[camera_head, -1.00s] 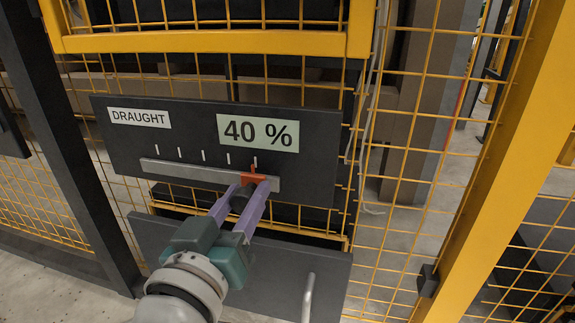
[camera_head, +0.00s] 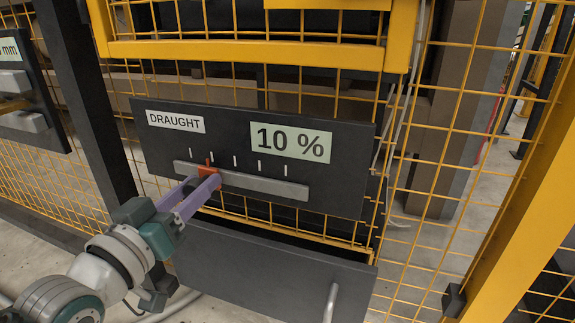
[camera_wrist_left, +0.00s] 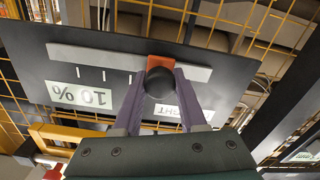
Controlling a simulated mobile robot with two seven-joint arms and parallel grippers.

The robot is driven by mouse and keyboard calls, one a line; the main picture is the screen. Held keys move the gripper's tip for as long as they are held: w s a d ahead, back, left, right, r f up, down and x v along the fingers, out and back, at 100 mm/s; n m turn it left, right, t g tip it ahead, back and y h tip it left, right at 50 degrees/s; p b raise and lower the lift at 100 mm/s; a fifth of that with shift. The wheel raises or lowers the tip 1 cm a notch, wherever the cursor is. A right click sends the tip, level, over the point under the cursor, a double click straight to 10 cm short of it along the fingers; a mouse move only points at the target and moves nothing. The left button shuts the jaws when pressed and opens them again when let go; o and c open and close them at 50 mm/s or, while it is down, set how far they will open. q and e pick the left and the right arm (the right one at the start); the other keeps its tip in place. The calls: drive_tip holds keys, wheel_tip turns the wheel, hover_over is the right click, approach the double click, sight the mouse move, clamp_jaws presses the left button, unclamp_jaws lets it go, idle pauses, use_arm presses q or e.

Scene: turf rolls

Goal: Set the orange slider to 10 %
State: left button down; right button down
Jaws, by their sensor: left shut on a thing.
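The orange slider (camera_head: 208,169) sits on a grey rail (camera_head: 262,186) on a dark panel (camera_head: 350,150) labelled DRAUGHT (camera_head: 175,121). The display (camera_head: 290,142) reads 10 %. The slider is near the left end of the rail, between the first two tick marks. My left gripper (camera_head: 204,185), with purple fingers, is shut on the slider's dark knob. In the left wrist view the fingers (camera_wrist_left: 160,85) are on both sides of the round dark knob (camera_wrist_left: 159,82), with the orange slider (camera_wrist_left: 160,63) behind it. My right gripper is not in view.
A yellow frame and mesh (camera_head: 250,55) surround the panel. A dark drawer front with a pale handle (camera_head: 331,300) is below it. Another panel (camera_head: 22,100) stands at the far left. A slanted yellow post (camera_head: 515,165) stands at the right.

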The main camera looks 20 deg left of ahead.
use_arm(q)
drive_tip(key=shift+f, duration=0.1)
drive_tip(key=shift+c, duration=2.3)
unclamp_jaws()
drive_tip(key=shift+s, duration=0.2)
drive_tip(key=s+p, duration=0.4)
drive_tip(key=s, duration=0.5)
drive_tip(key=shift+s+a, duration=0.15)
drive_tip(key=shift+s, duration=0.15)
